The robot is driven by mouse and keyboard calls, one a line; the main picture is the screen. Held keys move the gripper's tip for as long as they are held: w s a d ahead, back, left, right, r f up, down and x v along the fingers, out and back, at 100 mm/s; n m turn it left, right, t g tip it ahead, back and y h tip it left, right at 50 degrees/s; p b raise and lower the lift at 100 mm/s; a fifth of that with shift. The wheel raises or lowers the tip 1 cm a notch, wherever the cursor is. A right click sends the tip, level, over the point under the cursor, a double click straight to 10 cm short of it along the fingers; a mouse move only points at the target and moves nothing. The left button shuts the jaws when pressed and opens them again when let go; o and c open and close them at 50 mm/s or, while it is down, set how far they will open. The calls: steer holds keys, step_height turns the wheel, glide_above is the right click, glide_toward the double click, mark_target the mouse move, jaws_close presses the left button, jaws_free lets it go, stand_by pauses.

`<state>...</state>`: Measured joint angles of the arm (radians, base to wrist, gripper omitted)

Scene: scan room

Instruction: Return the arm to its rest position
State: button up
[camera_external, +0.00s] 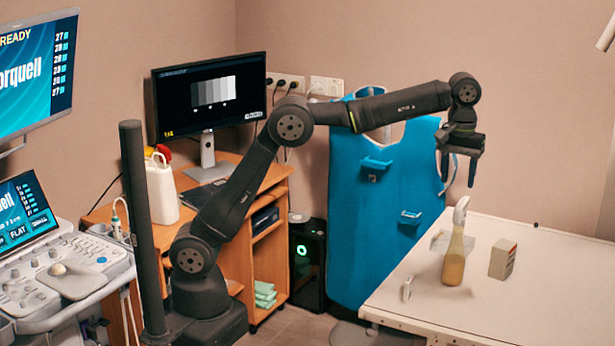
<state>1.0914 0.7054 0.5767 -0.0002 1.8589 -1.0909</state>
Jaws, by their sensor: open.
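My gripper (458,172) hangs at the end of my outstretched arm, pointing down with its two dark fingers apart and nothing between them. It is above the left part of the white table (555,268), in the air. My arm rises from its base at the lower left, bends at the elbow and reaches right. An amber spray bottle (454,258) with a white top stands upright on the table, below the gripper and apart from it.
On the table are a small box (503,259), a small white item (407,289) and a clear tray (439,242). A blue apron (375,215) hangs behind my arm. A wooden desk (265,245) bears a monitor (209,95). An ultrasound console (75,275) stands left. The table's right side is clear.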

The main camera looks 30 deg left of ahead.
steer(key=shift+w+a+r, duration=0.1)
steer(key=shift+w+a, duration=0.15)
steer(key=shift+w, duration=0.3)
steer(key=shift+w+a+r, duration=0.1)
steer(key=shift+w+a, duration=0.15)
steer(key=shift+w, duration=0.25)
steer(key=shift+o, duration=0.4)
